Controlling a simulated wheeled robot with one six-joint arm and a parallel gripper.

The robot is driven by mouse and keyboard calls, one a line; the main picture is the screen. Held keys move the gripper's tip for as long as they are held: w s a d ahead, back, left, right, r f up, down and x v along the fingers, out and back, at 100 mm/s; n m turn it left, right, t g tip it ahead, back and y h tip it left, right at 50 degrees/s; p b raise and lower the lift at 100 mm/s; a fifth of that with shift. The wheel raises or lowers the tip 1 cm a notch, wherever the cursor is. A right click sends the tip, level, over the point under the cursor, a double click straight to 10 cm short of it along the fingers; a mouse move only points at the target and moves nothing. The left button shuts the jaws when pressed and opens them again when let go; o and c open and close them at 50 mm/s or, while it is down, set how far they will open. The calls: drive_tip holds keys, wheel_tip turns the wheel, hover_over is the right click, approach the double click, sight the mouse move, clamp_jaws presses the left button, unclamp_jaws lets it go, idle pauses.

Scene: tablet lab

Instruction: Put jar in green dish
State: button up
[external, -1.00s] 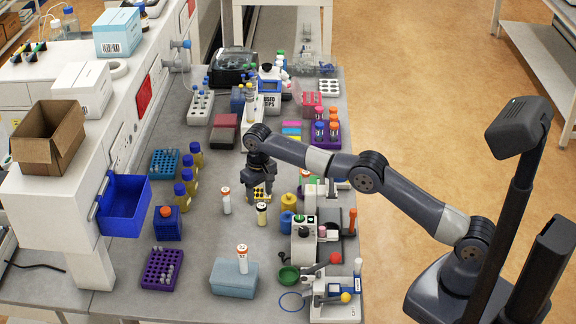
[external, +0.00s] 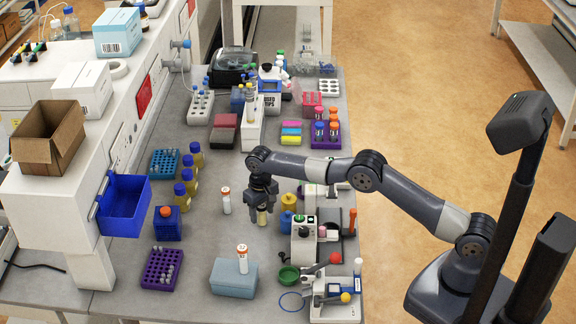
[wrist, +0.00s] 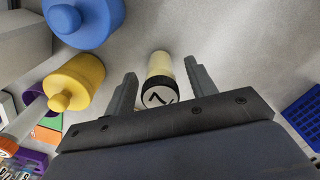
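A small pale cream jar with a black-rimmed white lid bearing a dark mark (wrist: 160,72) stands on the grey bench. In the external view the jar (external: 262,219) shows only in part below my gripper (external: 262,212). In the wrist view my gripper (wrist: 160,68) is open, with one finger on each side of the jar and a narrow gap at each side. The green dish (external: 288,275) lies on the bench nearer the camera and slightly right of the jar. It looks empty and is not in the wrist view.
Yellow (external: 289,202) and blue (external: 287,222) knobbed containers stand close right of the jar. A white device (external: 304,241) stands near the dish. A white tube with an orange cap (external: 226,202) stands left. A light-blue box (external: 234,278) is left of the dish.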

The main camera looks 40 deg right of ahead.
drive_tip(key=c, duration=1.1)
